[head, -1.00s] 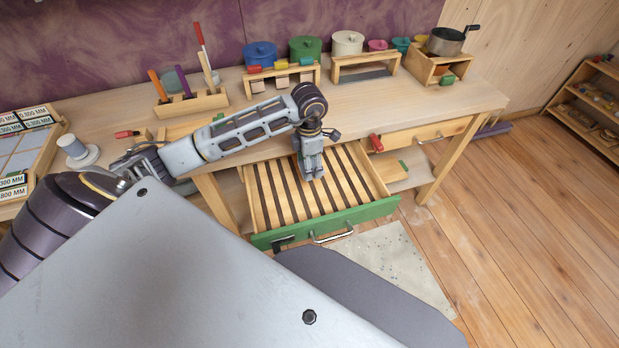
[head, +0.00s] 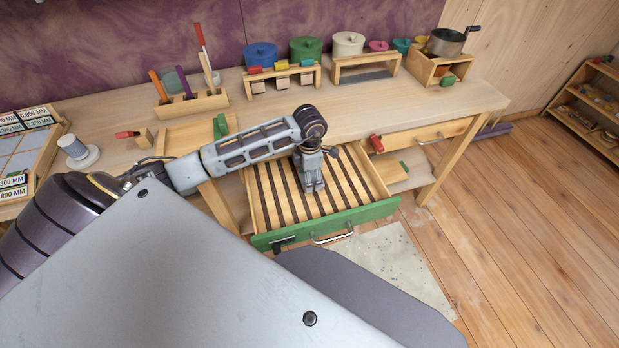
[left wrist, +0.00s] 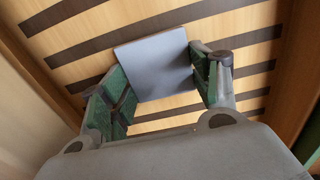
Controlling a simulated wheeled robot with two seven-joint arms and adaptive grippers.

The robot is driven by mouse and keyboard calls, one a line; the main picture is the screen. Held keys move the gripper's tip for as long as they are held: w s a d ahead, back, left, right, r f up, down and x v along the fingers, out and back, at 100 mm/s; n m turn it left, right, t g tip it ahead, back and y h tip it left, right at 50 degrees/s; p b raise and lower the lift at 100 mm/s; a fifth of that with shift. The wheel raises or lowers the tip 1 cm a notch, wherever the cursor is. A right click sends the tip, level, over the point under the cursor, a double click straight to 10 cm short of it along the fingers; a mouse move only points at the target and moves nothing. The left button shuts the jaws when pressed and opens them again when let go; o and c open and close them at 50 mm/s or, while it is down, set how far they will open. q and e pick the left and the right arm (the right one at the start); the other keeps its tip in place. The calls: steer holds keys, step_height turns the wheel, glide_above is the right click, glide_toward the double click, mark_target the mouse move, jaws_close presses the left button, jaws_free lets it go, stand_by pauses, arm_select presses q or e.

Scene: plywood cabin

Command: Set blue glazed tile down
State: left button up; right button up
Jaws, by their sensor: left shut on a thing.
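My left gripper (head: 314,188) is over the open slatted drawer (head: 358,214) of the workbench, pointing down. In the left wrist view my left gripper (left wrist: 166,92) is shut on the blue glazed tile (left wrist: 153,66), a flat blue-grey square held between its green-padded fingers. Behind the tile are the drawer's pale floor and dark strips. I cannot tell whether the tile touches the drawer floor. The tile does not show clearly in the head view. My right gripper is not in view.
The drawer has a green front with a metal handle (head: 332,237). The bench top (head: 350,100) carries lidded pots, a pen rack (head: 192,104) and a pan (head: 446,42). A second drawer (head: 428,135) is at the right. Other slots of the open drawer look empty.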

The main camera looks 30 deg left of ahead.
arm_select(q)
steer(key=shift+f, duration=0.3)
steer(key=shift+f, duration=0.15)
steer(key=o, duration=1.1)
step_height(320, 180, up, 12)
steer(key=shift+r, duration=0.15)
stand_by(0.4)
stand_by(0.4)
